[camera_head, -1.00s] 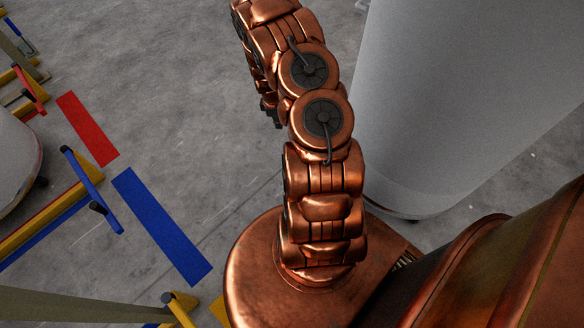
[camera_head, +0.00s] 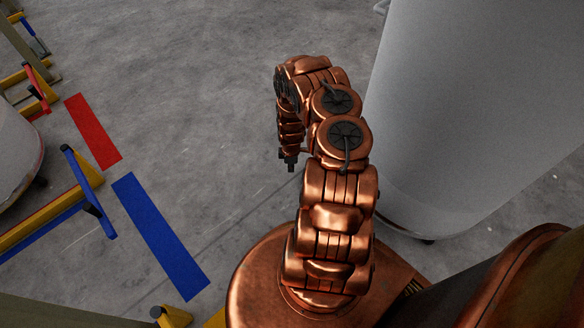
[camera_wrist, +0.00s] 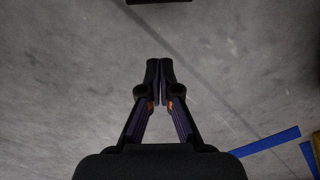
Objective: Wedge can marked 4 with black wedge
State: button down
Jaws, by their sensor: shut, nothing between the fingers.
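My gripper (camera_head: 290,163) points down over the bare concrete floor, left of a tall grey-white can (camera_head: 470,110). In the wrist view my gripper (camera_wrist: 159,68) has its fingertips together with nothing between them. The can's side shows no readable number, and its top is out of view. A castor shows under its lower edge. A dark object (camera_wrist: 158,1) is cut off by the top edge of the wrist view, ahead of the fingertips; I cannot tell whether it is the black wedge. No other black wedge shows.
Another pale can (camera_head: 15,155) stands at the left edge. A red strip (camera_head: 93,131) and a blue strip (camera_head: 160,235) lie on the floor. Yellow frames with a blue bar (camera_head: 88,185) and a red bar (camera_head: 38,90) stand at left. The middle floor is clear.

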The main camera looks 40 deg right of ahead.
notch_tip(320, 180, down, 7)
jog(key=b, duration=0.4)
jog(key=shift+r, duration=0.1)
jog(key=shift+s+d+r, duration=0.15)
jog(key=shift+s+d, duration=0.6)
jog(key=shift+s, duration=0.05)
jog(key=shift+s+d+r, duration=0.1)
jog(key=shift+s+d, duration=0.5)
jog(key=shift+d, duration=0.05)
